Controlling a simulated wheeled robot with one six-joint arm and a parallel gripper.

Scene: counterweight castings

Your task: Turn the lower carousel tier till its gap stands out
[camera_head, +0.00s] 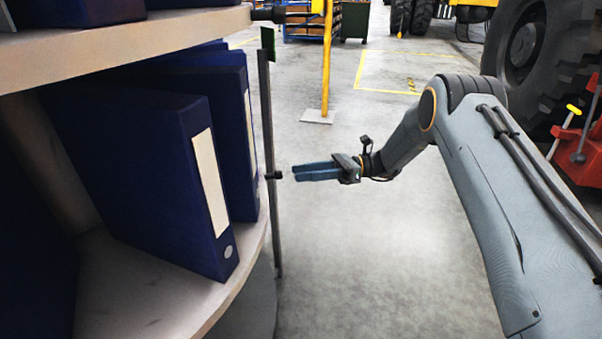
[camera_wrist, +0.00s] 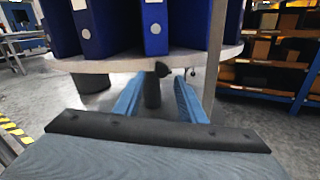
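The lower carousel tier (camera_head: 120,300) is a pale curved shelf at the left of the head view, holding dark blue binders (camera_head: 150,185). A bare wedge of shelf shows between the front binder and one at the far left. In the wrist view the tier's rim (camera_wrist: 108,65) crosses ahead, with binders (camera_wrist: 95,28) above it. A black knob (camera_wrist: 161,69) shows near the rim, ahead of my fingers. My gripper (camera_head: 296,172) has blue fingers pointing left towards the tier; they are apart and empty in the wrist view (camera_wrist: 160,85). I cannot tell whether they touch anything.
The upper tier (camera_head: 120,45) overhangs, also bearing binders. A thin upright post (camera_head: 267,110) stands by the rim, between tier and gripper in the head view. A yellow post (camera_head: 326,60) and a large tyre (camera_head: 545,45) stand beyond. The middle floor is clear.

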